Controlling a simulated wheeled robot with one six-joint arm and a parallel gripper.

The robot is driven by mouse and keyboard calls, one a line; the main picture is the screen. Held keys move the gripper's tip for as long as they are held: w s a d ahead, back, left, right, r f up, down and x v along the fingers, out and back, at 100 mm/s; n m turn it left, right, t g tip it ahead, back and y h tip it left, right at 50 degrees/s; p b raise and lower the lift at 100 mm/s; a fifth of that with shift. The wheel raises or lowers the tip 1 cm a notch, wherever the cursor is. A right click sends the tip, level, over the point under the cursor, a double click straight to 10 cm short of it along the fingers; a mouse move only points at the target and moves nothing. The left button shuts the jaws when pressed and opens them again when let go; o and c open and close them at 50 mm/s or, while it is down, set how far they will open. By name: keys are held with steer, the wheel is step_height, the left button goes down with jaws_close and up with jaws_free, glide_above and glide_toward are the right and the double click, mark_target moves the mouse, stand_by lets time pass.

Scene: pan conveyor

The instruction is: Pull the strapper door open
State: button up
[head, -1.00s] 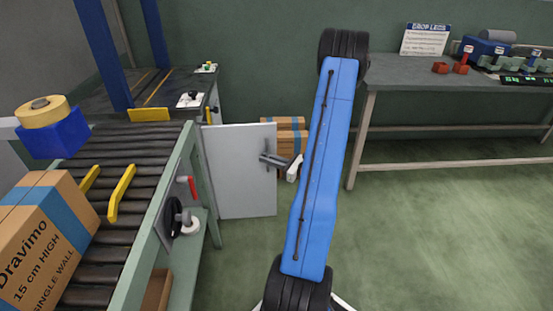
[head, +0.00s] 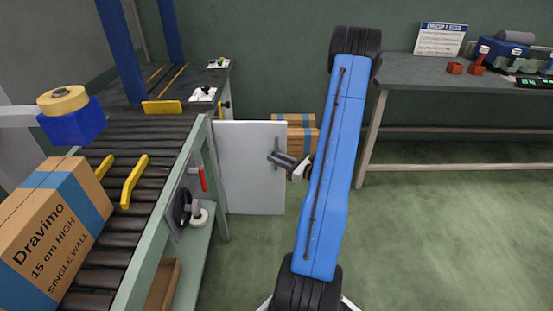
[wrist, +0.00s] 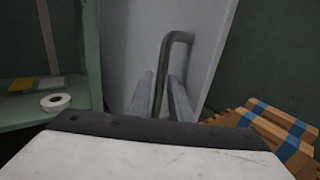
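The strapper door (head: 240,185) is a pale grey panel in the head view, standing out to the right from the green machine frame. Its upright bar handle (head: 276,148) is on the right half of the door. My gripper (head: 272,157) is at this handle. In the wrist view, the handle (wrist: 178,36) is a dark bent bar on the door (wrist: 125,40). One upright of the bar runs between my two grey fingers (wrist: 160,92), with narrow gaps seen on both sides. The fingers look apart, around the bar. The lower end of the handle is hidden.
The roller conveyor (head: 140,165) with a Dravimo box (head: 50,235) is on the left. Cardboard boxes (head: 300,135) lie behind the door by the wall. A workbench (head: 400,75) stands at the right. The green floor (head: 440,230) right of my arm is clear.

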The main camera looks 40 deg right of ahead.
steer(key=shift+s, duration=0.1)
steer(key=s+d, duration=0.3)
steer(key=s, duration=1.4)
steer(key=shift+d, duration=0.15)
stand_by(0.4)
steer(key=w+a+r+n+g+y, duration=0.15)
steer(key=a+r+n+g, duration=0.35)
steer(key=a, duration=0.5)
steer(key=w+a+r+n+g+y, duration=0.1)
steer(key=a+r+n+g+y, duration=0.2)
steer(key=a+n, duration=0.5)
steer(key=w+a+r+n+g+y, duration=0.25)
steer(key=a+n+g, duration=0.3)
steer(key=a, duration=0.55)
steer(key=s+a+r+n+h, duration=0.9)
steer(key=s+r+n+h, duration=0.1)
steer(key=n, duration=0.5)
steer(key=shift+s+r+t, duration=0.35)
steer(key=shift+s+r, duration=0.4)
steer(key=shift+r, duration=0.55)
